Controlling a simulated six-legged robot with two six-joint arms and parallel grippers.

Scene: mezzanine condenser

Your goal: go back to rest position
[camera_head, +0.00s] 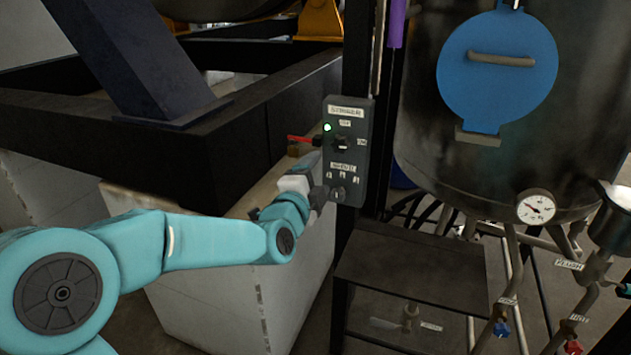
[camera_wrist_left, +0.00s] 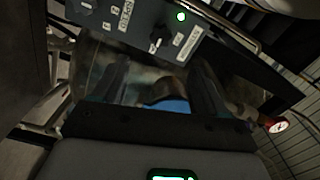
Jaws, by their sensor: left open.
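My left gripper (camera_head: 318,180) is at the end of the teal left arm, close to the left edge of a dark control panel (camera_head: 348,125) on a post. The panel carries a lit green lamp (camera_head: 327,127), a black switch (camera_head: 343,143) and a lower round knob (camera_head: 337,194). The left wrist view shows the two dark fingers of the gripper (camera_wrist_left: 160,85) apart, with nothing held between them. The panel also shows at the top of that view (camera_wrist_left: 150,28). I cannot tell whether a finger touches the panel. My right gripper is not in view.
A dark tank (camera_head: 425,130) with a round blue cover (camera_head: 497,75) and a gauge (camera_head: 535,207) stands to the right. Below it are pipes and valves with red and blue handles. A dark shelf (camera_head: 410,265) sits below the panel. A heavy dark frame (camera_head: 230,130) lies behind my arm.

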